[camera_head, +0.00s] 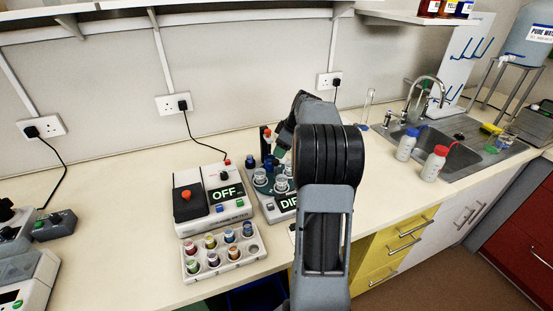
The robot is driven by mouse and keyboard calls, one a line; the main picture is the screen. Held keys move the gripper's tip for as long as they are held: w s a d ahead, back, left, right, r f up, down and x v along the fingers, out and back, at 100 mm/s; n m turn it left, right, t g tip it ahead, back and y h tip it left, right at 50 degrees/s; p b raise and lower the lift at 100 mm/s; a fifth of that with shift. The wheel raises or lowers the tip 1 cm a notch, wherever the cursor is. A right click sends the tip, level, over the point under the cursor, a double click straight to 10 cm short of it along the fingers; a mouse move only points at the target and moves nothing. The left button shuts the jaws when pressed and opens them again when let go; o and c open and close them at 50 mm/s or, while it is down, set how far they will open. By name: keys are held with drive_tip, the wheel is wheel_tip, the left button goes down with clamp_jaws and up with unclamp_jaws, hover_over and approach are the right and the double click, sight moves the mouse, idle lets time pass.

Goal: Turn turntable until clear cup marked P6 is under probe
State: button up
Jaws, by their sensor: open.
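The cup marks are too small to read, so I cannot tell which one is P6. A dark post (266,140) with a red part stands at the back of the unit. The probe tip cannot be made out, so I cannot tell which cup is under it. My gripper (281,143) is open above the back right of the turntable, partly hidden by my own arm. I cannot tell if it touches anything.
A control box (184,207) reading OFF stands left of the turntable unit. A white rack (223,262) of colored-cap vials lies in front of it. Two bottles (434,163) stand by the sink (459,140) at right.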

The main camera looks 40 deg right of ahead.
sight(276, 161)
drive_tip(key=shift+p+x, duration=0.3)
drive_tip(key=shift+x, duration=2.85)
drive_tip(key=shift+c, duration=0.5)
clamp_jaws()
